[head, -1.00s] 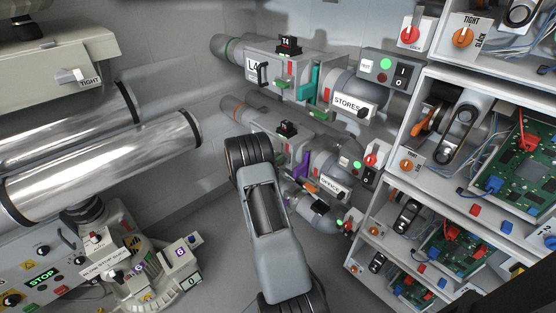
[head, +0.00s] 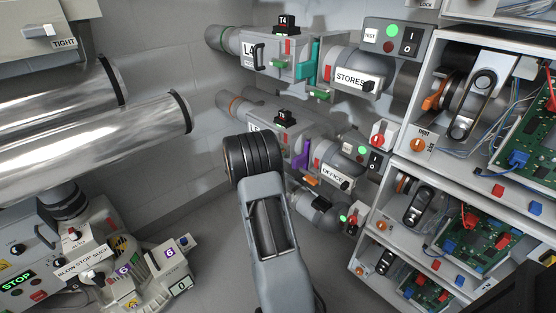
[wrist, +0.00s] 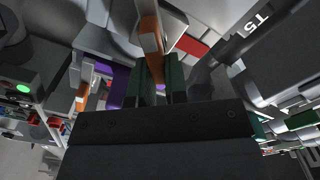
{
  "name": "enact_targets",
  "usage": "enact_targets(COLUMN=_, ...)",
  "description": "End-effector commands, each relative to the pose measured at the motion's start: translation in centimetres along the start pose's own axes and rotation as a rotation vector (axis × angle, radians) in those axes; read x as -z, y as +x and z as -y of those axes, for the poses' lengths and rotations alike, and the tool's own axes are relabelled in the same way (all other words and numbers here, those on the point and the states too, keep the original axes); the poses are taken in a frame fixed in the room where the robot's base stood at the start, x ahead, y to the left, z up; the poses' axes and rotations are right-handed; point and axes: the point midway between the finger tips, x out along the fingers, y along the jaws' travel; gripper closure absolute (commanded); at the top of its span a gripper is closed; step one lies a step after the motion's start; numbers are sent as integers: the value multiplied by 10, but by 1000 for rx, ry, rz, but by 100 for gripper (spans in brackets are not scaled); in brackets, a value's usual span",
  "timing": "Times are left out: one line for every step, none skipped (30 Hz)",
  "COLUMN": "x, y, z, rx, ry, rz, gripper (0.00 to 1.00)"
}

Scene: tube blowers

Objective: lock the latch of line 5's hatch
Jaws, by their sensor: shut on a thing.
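Line 5's pipe unit with its hatch (head: 284,133) sits at mid-picture in the head view, below line 4's. Its L5 plate is partly covered by my arm, and a purple plate (head: 302,154) stands at its right. In the wrist view, my gripper (wrist: 158,88) has its dark green fingers shut on an orange latch handle (wrist: 152,40), which stands up between them. A red block (wrist: 192,45) and the black T5 tag (wrist: 262,20) are just beyond. In the head view my gripper is hidden behind my arm.
Line 4's unit (head: 272,50) with its STORES pipe is above. Another pipe (head: 320,208) runs below. Shelves of circuit boards (head: 465,235) stand close on the right. Shiny tubes (head: 90,140) and a STOP panel (head: 20,280) are at left. Bare floor shows at lower middle.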

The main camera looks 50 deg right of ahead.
Motion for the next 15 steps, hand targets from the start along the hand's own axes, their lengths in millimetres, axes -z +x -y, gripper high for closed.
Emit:
enact_targets(x=-4, y=0, z=-6, rx=1, ry=45, rz=0, gripper=100)
enact_targets(x=-4, y=0, z=-7, rx=1, ry=74, rz=0, gripper=100)
enact_targets(x=-4, y=0, z=-8, rx=1, ry=113, rz=0, gripper=100)
enact_targets(x=-5, y=0, z=-8, rx=1, ry=140, rz=0, gripper=100)
enact_targets(x=-5, y=0, z=-9, rx=1, ry=168, rz=-1, gripper=100)
enact_targets(x=-5, y=0, z=-9, rx=2, ry=206, rz=-1, gripper=100)
enact_targets(x=-5, y=0, z=-10, rx=2, ry=234, rz=-1, gripper=100)
enact_targets(x=-5, y=0, z=-11, rx=2, ry=260, rz=0, gripper=100)
enact_targets(x=-5, y=0, z=-11, rx=2, ry=296, rz=0, gripper=100)
enact_targets(x=-5, y=0, z=-12, rx=2, ry=322, rz=0, gripper=100)
enact_targets(x=-6, y=0, z=-12, rx=1, ry=346, rz=0, gripper=100)
enact_targets(x=-6, y=0, z=-13, rx=1, ry=380, rz=0, gripper=100)
enact_targets(x=-6, y=0, z=-13, rx=1, ry=404, rz=0, gripper=100)
enact_targets(x=-6, y=0, z=-13, rx=1, ry=426, rz=0, gripper=100)
enact_targets(x=-6, y=0, z=-14, rx=1, ry=456, rz=0, gripper=100)
